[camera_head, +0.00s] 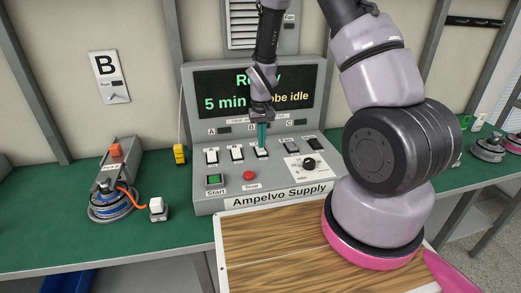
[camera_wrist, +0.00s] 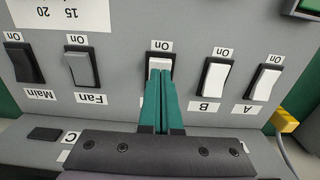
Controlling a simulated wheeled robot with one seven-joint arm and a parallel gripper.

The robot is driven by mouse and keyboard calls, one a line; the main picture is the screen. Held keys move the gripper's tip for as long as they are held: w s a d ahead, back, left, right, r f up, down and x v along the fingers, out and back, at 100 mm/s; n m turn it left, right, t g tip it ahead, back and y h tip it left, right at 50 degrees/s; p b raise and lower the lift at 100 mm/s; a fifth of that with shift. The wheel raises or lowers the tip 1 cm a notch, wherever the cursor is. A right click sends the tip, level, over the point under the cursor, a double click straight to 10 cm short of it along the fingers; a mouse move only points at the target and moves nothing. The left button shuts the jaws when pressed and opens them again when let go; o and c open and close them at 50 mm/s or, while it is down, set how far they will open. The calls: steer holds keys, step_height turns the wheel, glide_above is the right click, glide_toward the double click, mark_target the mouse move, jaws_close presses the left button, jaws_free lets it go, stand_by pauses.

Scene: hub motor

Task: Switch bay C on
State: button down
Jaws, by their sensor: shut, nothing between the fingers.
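The grey supply console (camera_head: 204,205) has a row of rocker switches. The white third switch, in bay C's place (camera_head: 260,153), stands between the white B switch (camera_head: 236,154) and the dark grey Fan switch (camera_head: 286,148). It also shows upside down in the wrist view (camera_wrist: 160,62), its lower label hidden by my fingers. My gripper (camera_head: 261,146) is shut and empty, pointing down over this switch. In the wrist view its teal fingertips (camera_wrist: 160,75) overlap the rocker's near end; I cannot tell whether they touch. The dark indicator beside letter C (camera_wrist: 44,134) looks unlit.
The white A switch (camera_head: 211,157), black Main switch (camera_head: 316,144), green Start button (camera_head: 214,180), red Stop button (camera_head: 250,175) and a black knob (camera_head: 309,163) are close by. The screen (camera_head: 212,84) is partly covered by my arm. A hub motor (camera_head: 108,207) sits left on the green bench.

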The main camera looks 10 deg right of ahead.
steer(key=shift+f, duration=0.9)
stand_by(0.8)
steer(key=shift+r, duration=3.5)
steer(key=shift+r, duration=0.1)
step_height(320, 180, up, 12)
steer(key=f+m+t, duration=0.1)
glide_above(262, 151)
steer(key=s+d, duration=0.1)
steer(key=d, duration=0.1)
steer(key=s+d+r+m+t+y, duration=0.15)
steer(key=s+r, duration=0.35)
steer(key=r, duration=0.6)
steer(key=s+d+r+m+t, duration=0.1)
steer(key=s+r+t, duration=0.3)
steer(key=s+r, duration=0.8)
steer(key=s+d, duration=0.1)
steer(key=s, duration=0.3)
steer(key=shift+s+m+t, duration=0.15)
steer(key=shift+m+t, duration=0.2)
